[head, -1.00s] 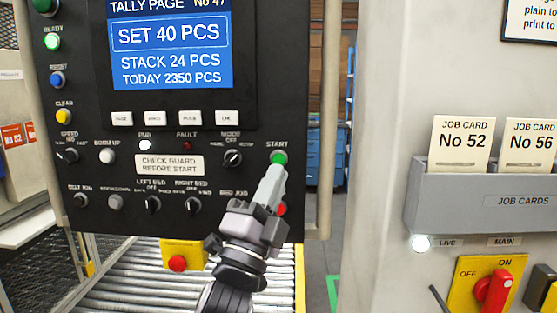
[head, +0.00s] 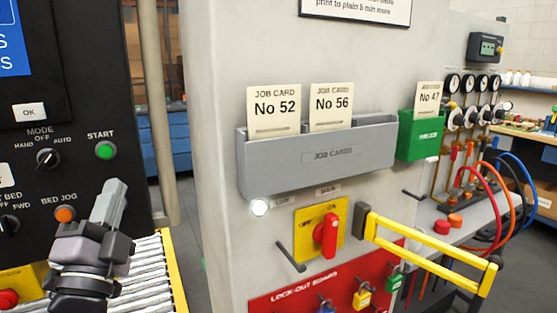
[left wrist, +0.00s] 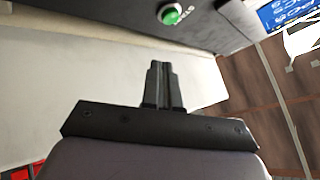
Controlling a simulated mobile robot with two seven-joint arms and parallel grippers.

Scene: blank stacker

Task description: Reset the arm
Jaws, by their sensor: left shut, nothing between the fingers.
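My left gripper (head: 113,186) is at the lower left of the head view, its fingers pointing up in front of the black control panel. In the left wrist view its fingers (left wrist: 163,68) are together with nothing between them. The green START button (head: 106,150) is on the panel, above the fingertips in the head view. It also shows at the top of the left wrist view (left wrist: 171,14), apart from the fingers. My right gripper is in neither current view.
A grey job card rack (head: 320,165) with cards No 52 and No 56 is on the pale cabinet. Below are a red switch (head: 327,236) and a red lock-out board (head: 290,293). A yellow bar (head: 430,252) juts out at right. A roller conveyor (head: 150,275) is below the panel.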

